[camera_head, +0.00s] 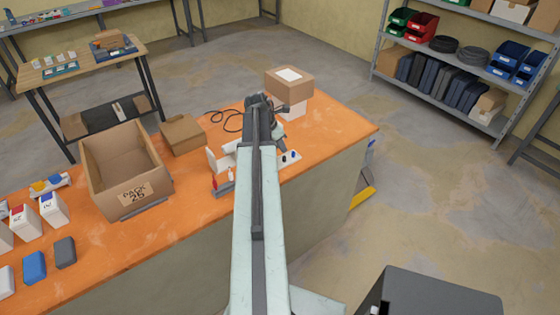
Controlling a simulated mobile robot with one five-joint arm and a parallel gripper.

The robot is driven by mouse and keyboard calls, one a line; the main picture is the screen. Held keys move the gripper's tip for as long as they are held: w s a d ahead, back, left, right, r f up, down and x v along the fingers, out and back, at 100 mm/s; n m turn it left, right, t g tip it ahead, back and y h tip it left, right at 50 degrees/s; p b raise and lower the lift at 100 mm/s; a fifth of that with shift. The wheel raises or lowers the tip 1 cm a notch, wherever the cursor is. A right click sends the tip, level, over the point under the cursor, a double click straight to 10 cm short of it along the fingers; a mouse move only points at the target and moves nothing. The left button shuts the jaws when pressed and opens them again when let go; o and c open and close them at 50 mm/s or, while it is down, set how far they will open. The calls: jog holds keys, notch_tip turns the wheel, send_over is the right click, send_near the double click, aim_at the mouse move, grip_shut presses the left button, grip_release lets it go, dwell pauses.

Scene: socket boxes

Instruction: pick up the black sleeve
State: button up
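A dark grey to black block-like piece, which looks like the black sleeve (65,252), lies on the orange bench top near its front left edge. It stands beside a similar blue piece (34,267), with a white one (6,281) further left. My arm reaches forward over the bench, to the right of these pieces and well apart from the black one. My gripper (278,130) is at the far end of the arm, mostly hidden by the arm itself. I cannot see its fingers clearly.
A smaller brown box (183,134) and a stacked carton (289,84) are further back. The orange bench top (180,228) is bare to the sleeve's right.

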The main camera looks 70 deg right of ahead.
aim_at(284, 159)
jog(key=shift+w+d+f+b, duration=0.1)
jog(key=shift+f+b, duration=0.05)
jog(key=shift+f, duration=0.3)
jog(key=shift+w+d+f+b, duration=0.1)
jog(key=shift+f+b, duration=0.05)
jog(key=shift+f, duration=0.25)
jog(key=b+x, duration=0.5)
jog(key=shift+a+f, duration=0.25)
jog(key=shift+a, duration=0.05)
jog(key=shift+r, duration=0.15)
grip_shut()
